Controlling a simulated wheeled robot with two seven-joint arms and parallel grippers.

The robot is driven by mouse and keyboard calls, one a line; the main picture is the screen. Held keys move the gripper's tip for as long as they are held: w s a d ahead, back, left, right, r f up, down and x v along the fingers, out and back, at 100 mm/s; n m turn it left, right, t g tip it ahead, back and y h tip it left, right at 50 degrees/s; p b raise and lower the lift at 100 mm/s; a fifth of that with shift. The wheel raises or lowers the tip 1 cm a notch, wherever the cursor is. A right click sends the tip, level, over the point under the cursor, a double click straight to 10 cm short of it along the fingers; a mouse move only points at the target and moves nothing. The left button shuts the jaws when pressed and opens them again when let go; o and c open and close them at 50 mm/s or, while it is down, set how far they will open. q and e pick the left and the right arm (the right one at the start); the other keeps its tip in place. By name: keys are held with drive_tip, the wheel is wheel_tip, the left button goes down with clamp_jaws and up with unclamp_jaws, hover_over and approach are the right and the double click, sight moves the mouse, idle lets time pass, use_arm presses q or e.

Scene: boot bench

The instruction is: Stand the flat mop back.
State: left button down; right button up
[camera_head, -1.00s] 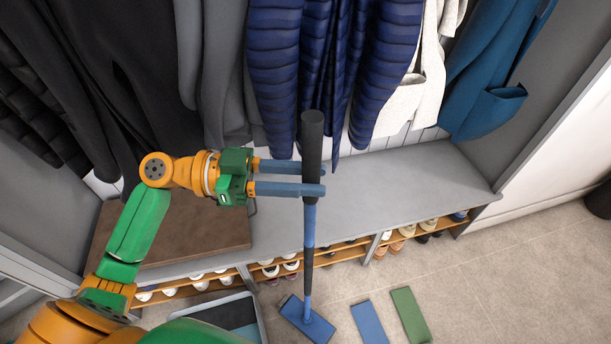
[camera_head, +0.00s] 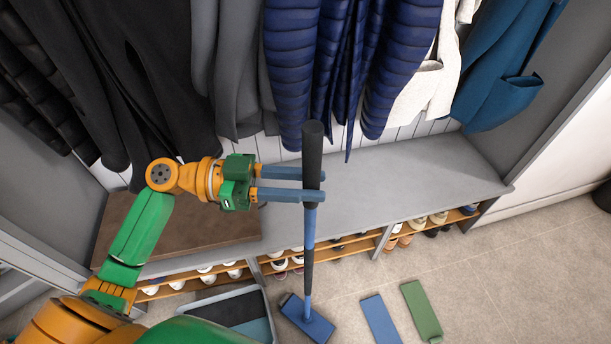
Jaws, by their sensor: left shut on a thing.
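The flat mop has a black grip (camera_head: 312,150), a blue and black pole (camera_head: 308,245) and a flat blue head (camera_head: 307,319). It stands nearly upright in front of the bench, with its head at floor level. My left gripper (camera_head: 318,184) is shut on the mop's black grip, below its top end, with the fingers reaching in from the left. The right gripper is not in view.
A grey bench (camera_head: 400,180) with shoe shelves (camera_head: 390,239) below runs behind the mop. Coats (camera_head: 300,70) hang above it. A grey tray (camera_head: 268,306) lies left of the mop head; a blue pad (camera_head: 380,320) and a green pad (camera_head: 421,310) lie right. Floor further right is clear.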

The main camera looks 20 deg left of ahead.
use_arm(q)
drive_tip(key=shift+f, duration=0.45)
idle(0.5)
drive_tip(key=shift+r, duration=0.1)
drive_tip(key=c, duration=0.5)
unclamp_jaws()
drive_tip(key=shift+s+a+f+b, duration=0.1)
drive_tip(key=shift+a+f+b, duration=0.1)
drive_tip(key=shift+b, duration=0.25)
drive_tip(key=b+v, duration=0.3)
drive_tip(key=v, duration=0.3)
drive_tip(key=shift+s+a+r, duration=0.15)
drive_tip(key=shift+a+r, duration=0.05)
drive_tip(key=shift+a, duration=0.15)
